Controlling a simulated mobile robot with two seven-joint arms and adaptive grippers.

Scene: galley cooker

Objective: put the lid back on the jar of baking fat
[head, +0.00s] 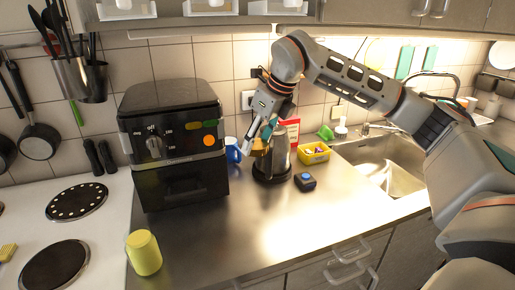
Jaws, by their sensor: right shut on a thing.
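My right gripper (266,131) points down over the back of the counter, beside a metal kettle (281,152). It is shut on a small orange-yellow thing (259,147), held in front of the kettle's upper left side. The thing is too small and too covered by the fingers to tell whether it is the lid. A plain yellow cylinder (144,254) stands upright at the counter's front left; I cannot tell whether it is the jar of baking fat. My left gripper is not in view.
A black air fryer (174,150) stands left of the kettle. A blue mug (233,152), a dark block with a blue top (305,182) and a yellow tub (314,153) are near the kettle. The sink (385,160) is right, the hob (100,235) left.

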